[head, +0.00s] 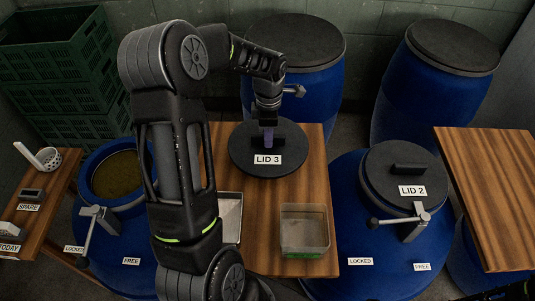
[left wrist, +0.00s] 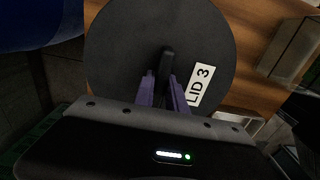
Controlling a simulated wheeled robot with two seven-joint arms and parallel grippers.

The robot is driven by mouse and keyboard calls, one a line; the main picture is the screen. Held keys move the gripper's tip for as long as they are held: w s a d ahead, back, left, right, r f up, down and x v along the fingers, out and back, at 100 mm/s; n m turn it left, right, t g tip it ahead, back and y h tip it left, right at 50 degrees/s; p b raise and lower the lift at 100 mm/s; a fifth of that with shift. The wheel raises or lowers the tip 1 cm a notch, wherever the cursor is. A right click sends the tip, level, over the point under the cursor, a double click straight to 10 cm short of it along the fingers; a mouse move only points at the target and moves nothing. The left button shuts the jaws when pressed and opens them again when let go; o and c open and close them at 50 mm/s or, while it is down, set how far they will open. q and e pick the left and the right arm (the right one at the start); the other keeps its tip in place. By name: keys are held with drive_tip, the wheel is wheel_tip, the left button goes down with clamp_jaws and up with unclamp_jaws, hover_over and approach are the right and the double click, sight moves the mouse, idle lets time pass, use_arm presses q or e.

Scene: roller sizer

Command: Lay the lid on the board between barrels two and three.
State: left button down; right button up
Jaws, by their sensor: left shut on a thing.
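The black round lid labelled LID 3 (head: 292,148) is at the back of the wooden board (head: 262,252) between two barrels. It looks flat; whether it touches the board I cannot tell. My left gripper (head: 268,139) comes down from above and is shut on the lid's handle. In the left wrist view the purple fingers (left wrist: 166,90) close around the dark handle of the lid (left wrist: 125,45). The open barrel (head: 122,175) at the left shows brown contents. The barrel at the right (head: 345,235) wears LID 2 (head: 400,172). My right gripper is not clearly visible.
A clear container (head: 304,232) and a pale tray (head: 228,218) stand on the board's front part. Clamp levers (head: 92,228) stick out from the barrels. Blue barrels with dark lids (head: 300,90) stand behind. A wooden table (head: 490,185) is at the right, green crates (head: 60,65) at the back left.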

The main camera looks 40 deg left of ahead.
use_arm(q)
drive_tip(key=shift+f+b, duration=1.25)
drive_tip(key=shift+f, duration=1.25)
drive_tip(key=shift+f, duration=0.2)
drive_tip(key=c, duration=1.4)
unclamp_jaws()
drive_tip(key=shift+o, duration=0.2)
drive_tip(key=shift+r, duration=0.1)
